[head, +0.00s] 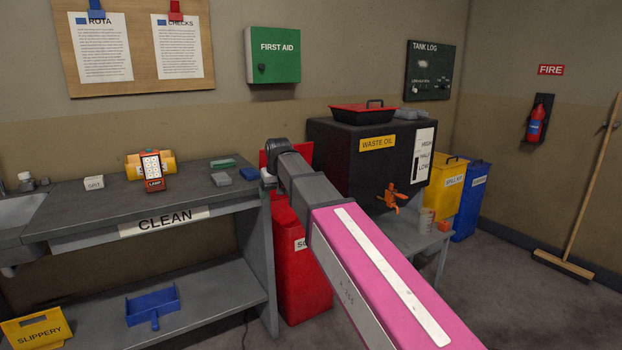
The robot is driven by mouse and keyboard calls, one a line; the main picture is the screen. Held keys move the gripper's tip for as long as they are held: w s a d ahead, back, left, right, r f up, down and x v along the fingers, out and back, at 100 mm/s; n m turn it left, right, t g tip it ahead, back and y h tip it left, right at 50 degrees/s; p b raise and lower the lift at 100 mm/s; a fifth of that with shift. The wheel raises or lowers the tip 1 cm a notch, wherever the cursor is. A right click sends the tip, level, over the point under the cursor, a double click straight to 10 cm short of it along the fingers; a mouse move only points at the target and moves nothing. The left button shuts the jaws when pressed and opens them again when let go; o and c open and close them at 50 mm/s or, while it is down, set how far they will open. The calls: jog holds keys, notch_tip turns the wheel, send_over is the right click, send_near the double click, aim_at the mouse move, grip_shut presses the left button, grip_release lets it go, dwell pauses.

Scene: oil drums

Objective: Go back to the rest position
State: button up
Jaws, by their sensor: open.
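My arm reaches from the lower right toward the middle of the head view, its pink link nearest. My gripper (268,181) is at the far end, small and partly hidden by my own wrist. It is open, with nothing seen in it. It appears just off the right end of the grey bench marked CLEAN (75,219), close to a blue block (250,174) there. I cannot tell the gap between them.
A lamp (153,171), a grey block (222,179) and a green block (223,163) are on the bench. A red bin (300,262) stands behind my arm. The black waste oil tank (342,150) is to the right.

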jog(key=s+d+f+m+g+h, duration=0.1)
jog(key=s+d+f, duration=0.3)
jog(key=d+f, duration=0.55)
jog(key=s+d+f+m, duration=0.2)
jog(key=s+d+f, duration=0.1)
jog(key=d+f, duration=0.65)
jog(key=s+d+f+m+g, duration=0.2)
jog(key=s+d+f, duration=1)
jog(key=s+f, duration=0.1)
jog(key=shift+s+d+h, duration=0.3)
jog(key=shift+s, duration=0.15)
jog(key=shift+f, duration=0.1)
